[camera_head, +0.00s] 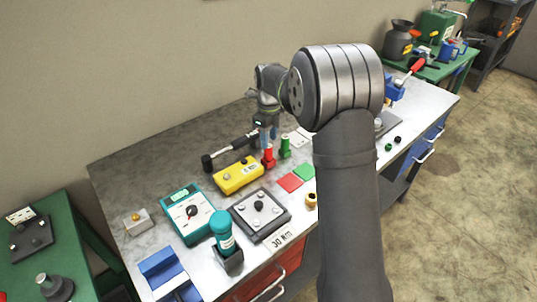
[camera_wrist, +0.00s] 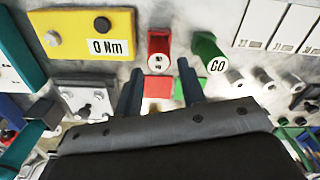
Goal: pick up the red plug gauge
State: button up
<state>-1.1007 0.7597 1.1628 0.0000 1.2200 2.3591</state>
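The red plug gauge (camera_head: 268,158) stands upright on the workbench, beside the green plug gauge (camera_head: 285,148). My gripper (camera_head: 267,136) is right above the red gauge, pointing down. In the wrist view, my gripper (camera_wrist: 159,70) is open with its two fingers apart. The red gauge (camera_wrist: 158,43) shows just beyond the fingertips, roughly centred between them. The green gauge, marked GO (camera_wrist: 208,48), is to its right. I cannot tell whether the fingers touch the red gauge, but they are not closed on it.
A yellow box marked 0 Nm (camera_wrist: 85,30) is close on the left. A red pad (camera_head: 290,182) and a green pad (camera_head: 304,171) lie in front of the gauges. A black-handled tool (camera_head: 225,151) lies behind the yellow box. A teal meter (camera_head: 187,214) is further left.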

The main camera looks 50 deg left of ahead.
aim_at(268, 151)
jog(key=shift+s+f, duration=0.1)
jog(key=shift+f, duration=3.05)
jog(key=c, duration=0.8)
